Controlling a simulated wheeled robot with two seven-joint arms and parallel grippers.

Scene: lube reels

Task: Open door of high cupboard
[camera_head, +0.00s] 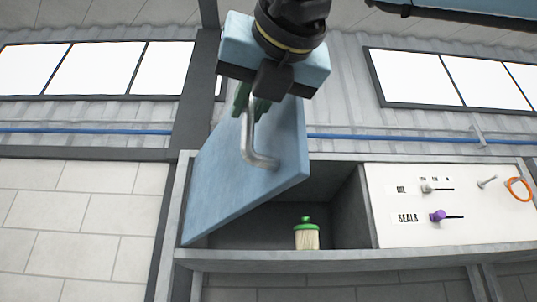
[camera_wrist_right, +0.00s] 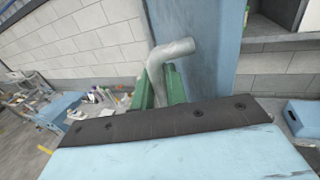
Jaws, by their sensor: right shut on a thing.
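The high cupboard (camera_head: 285,254) has a blue door (camera_head: 235,178) that stands swung open at an angle, its left edge at the cupboard's left side. A grey bent-bar handle (camera_head: 250,140) is on the door's face. My right gripper (camera_head: 250,100) comes from above, its green fingers shut on the upper part of the handle. In the right wrist view the handle (camera_wrist_right: 172,50) passes between the green fingers (camera_wrist_right: 160,85), with the blue door (camera_wrist_right: 195,45) behind. The fingertips are partly hidden in the head view. My left gripper is not in view.
A jar with a green lid (camera_head: 306,234) stands inside the open cupboard. To the right is a white panel (camera_head: 440,205) with OIL and SEALS labels, small knobs and an orange ring (camera_head: 518,190). In the right wrist view, cluttered items (camera_wrist_right: 100,97) lie along the wall.

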